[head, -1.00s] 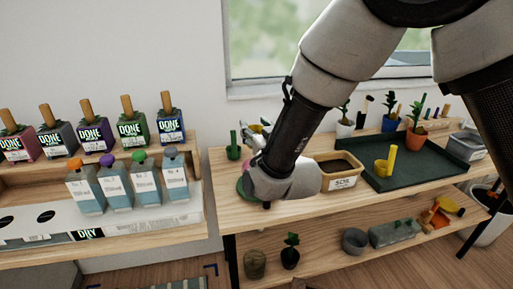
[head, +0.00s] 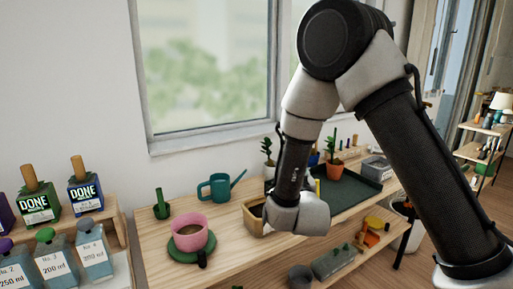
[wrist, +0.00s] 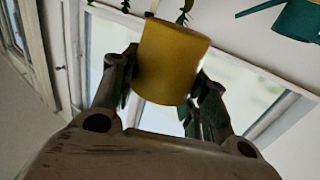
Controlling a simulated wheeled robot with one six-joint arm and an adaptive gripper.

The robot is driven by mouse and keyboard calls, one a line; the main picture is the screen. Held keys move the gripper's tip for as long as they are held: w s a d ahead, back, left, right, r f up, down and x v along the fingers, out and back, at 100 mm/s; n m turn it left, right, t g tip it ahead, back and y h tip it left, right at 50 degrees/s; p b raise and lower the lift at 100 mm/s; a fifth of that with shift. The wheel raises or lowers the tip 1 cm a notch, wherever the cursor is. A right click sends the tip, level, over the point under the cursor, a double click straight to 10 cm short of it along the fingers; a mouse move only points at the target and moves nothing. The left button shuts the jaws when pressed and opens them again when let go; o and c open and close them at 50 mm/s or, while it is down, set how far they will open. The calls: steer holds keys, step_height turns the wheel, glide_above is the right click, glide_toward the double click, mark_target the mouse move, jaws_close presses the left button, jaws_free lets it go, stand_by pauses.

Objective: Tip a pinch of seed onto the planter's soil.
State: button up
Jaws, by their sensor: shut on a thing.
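My gripper (wrist: 165,95) is shut on a mustard-yellow cylindrical container (wrist: 172,62), held between its two fingers in the wrist view. Its contents do not show. In the head view my own arm hides the gripper and the held container. A wooden soil box (head: 254,218) stands on the table, partly covered by my wrist; its dark fill shows only at the left. I cannot tell how far the gripper is from either.
A pink cup (head: 192,231) with brown contents stands on a green saucer (head: 178,254). Bottles stand at the left.

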steer(key=w+d+m+h, duration=0.2)
steer(key=d+m+h, duration=0.3)
steer(key=d, duration=1.3)
steer(key=s+a+n+g+y, duration=0.1)
steer(key=s+a+n+y, duration=0.3)
steer(key=a, duration=1.3)
steer(key=s+a+f+n+g+y, duration=0.1)
steer(key=s+a+n+y, duration=0.4)
steer(key=a, duration=1.2)
steer(key=s+a+f+n+g+y, duration=0.1)
steer(key=s+a+n+g+y, duration=0.2)
steer(key=a, duration=1.4)
steer(key=shift+s+f+n+y, duration=0.15)
steer(key=shift+s+n+y, duration=0.75)
steer(key=shift+s+y, duration=1.4)
steer(key=shift+w+f+y, duration=0.25)
steer(key=shift+w+y, duration=0.15)
steer(key=shift+f, duration=0.5)
steer(key=shift+f, duration=0.15)
steer(key=shift+f, duration=0.5)
